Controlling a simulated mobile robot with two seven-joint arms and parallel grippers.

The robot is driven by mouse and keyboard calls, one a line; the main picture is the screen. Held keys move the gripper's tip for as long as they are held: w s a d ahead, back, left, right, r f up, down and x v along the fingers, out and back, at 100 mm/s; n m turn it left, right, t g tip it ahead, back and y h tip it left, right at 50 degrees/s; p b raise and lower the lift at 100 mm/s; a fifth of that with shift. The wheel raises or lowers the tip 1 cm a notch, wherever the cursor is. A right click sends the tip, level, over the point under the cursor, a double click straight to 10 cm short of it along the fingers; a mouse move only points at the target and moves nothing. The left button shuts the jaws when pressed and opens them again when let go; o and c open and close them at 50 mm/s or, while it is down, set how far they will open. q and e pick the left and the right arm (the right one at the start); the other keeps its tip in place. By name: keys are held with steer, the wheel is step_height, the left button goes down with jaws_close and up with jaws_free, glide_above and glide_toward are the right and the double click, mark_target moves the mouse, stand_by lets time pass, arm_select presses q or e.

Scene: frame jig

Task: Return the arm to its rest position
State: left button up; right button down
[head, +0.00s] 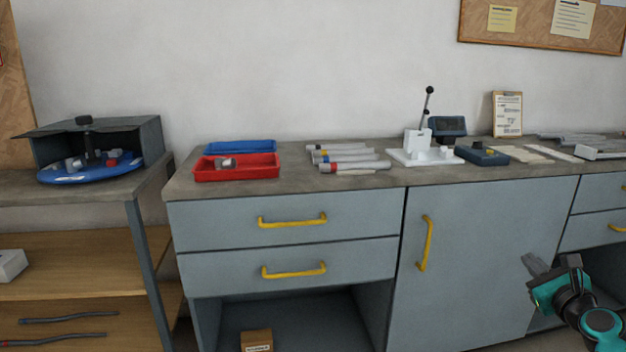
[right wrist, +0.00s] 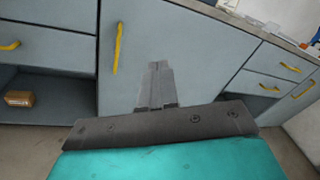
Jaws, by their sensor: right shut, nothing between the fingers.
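My right gripper (head: 533,264) is at the lower right of the head view, in front of the grey cabinet door (head: 490,250) and below the worktop. In the right wrist view its fingers (right wrist: 157,84) are together with nothing between them, pointing toward the same door (right wrist: 170,50). The gripper is apart from the yellow door handle (head: 425,244), which is to its left. My left gripper is not in view.
The worktop (head: 300,190) holds a red tray (head: 250,173), a blue tray (head: 240,147), several tubes (head: 355,167) and a white jig (head: 417,157). A blue turntable (head: 75,177) stands on the left bench. A cardboard box (head: 256,341) is in the open bay.

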steer(key=s+d+r+n+h, duration=0.2)
steer(key=d+r, duration=0.4)
steer(key=d, duration=0.3)
steer(key=s+a+f+n+g+y, duration=0.25)
steer(key=s+a+f+n, duration=0.55)
steer(key=a+f+n, duration=0.4)
steer(key=s+a+f+n+g+y, duration=0.2)
steer(key=s+a+f+n+g, duration=0.2)
steer(key=s+a+f+n, duration=0.8)
steer(key=s+a+f+n+g, duration=0.2)
steer(key=s+a+n, duration=0.6)
steer(key=n, duration=0.4)
steer(key=a+r+m+t+y, duration=0.15)
steer(key=a+m, duration=0.25)
steer(key=a, duration=0.4)
arm_select(q)
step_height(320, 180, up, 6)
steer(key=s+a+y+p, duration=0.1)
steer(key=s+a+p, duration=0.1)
steer(key=p, duration=0.9)
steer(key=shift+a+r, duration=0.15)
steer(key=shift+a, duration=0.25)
arm_select(e)
step_height(320, 180, up, 6)
steer(key=s+d+h, duration=0.1)
steer(key=d, duration=0.2)
steer(key=shift+s+m, duration=0.2)
steer(key=shift+m, duration=0.1)
